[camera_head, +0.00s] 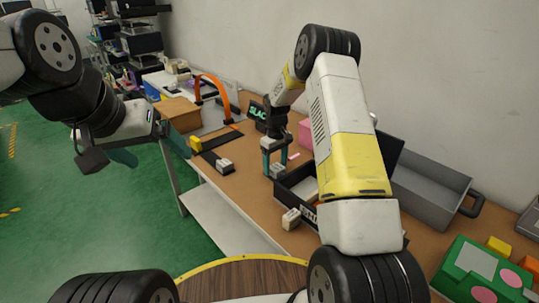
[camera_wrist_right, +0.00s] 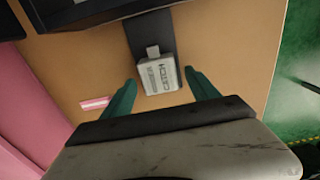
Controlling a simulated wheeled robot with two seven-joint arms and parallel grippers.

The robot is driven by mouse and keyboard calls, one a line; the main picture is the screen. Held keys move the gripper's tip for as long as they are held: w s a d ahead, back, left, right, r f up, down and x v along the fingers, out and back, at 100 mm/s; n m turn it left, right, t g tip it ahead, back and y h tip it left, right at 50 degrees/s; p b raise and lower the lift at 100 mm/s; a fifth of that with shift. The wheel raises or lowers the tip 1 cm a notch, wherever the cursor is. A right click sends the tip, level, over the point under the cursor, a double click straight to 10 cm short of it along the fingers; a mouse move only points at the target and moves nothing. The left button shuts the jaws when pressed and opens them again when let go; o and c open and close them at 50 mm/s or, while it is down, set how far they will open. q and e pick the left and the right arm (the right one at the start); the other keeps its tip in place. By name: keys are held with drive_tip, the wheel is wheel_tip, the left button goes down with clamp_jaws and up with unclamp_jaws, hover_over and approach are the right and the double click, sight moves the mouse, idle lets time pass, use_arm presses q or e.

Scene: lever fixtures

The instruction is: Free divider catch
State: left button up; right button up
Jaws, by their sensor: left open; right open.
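A pale block marked CATCH (camera_wrist_right: 158,76), with a small tab, sits on a dark strip (camera_wrist_right: 150,35) in the right wrist view. My right gripper (camera_wrist_right: 160,92) is open, its teal fingers spread on either side of the catch with gaps to both. In the head view my right gripper (camera_head: 275,172) points down over the table, and a pale patch shows between its fingertips. Other pale blocks stand to its left (camera_head: 225,166) and below it (camera_head: 291,219). My left gripper (camera_head: 148,150) is open and empty, off the table's left edge.
A black open box (camera_head: 285,194) stands close to my right gripper. A pink block (camera_wrist_right: 35,125) and a small pink tag (camera_wrist_right: 95,103) lie on one side. An orange arch (camera_head: 222,88), cardboard box (camera_head: 180,113) and grey bin (camera_head: 430,190) stand on the table.

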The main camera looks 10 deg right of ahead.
drive_tip(key=shift+r, duration=3.85)
drive_tip(key=shift+r, duration=0.15)
wheel_tip(320, 180, up, 11)
drive_tip(key=m+t, duration=0.1)
hover_over(276, 167)
drive_tip(key=s, duration=0.5)
drive_tip(key=s+r+m+t+y, duration=0.1)
drive_tip(key=s+r+m+t, duration=0.1)
drive_tip(key=s+r, duration=0.8)
drive_tip(key=s+r+m+t+y, duration=0.1)
drive_tip(key=s+r+m+t, duration=0.1)
drive_tip(key=s, duration=1.8)
drive_tip(key=shift+r+m+t, duration=0.4)
drive_tip(key=shift+m+t, duration=0.2)
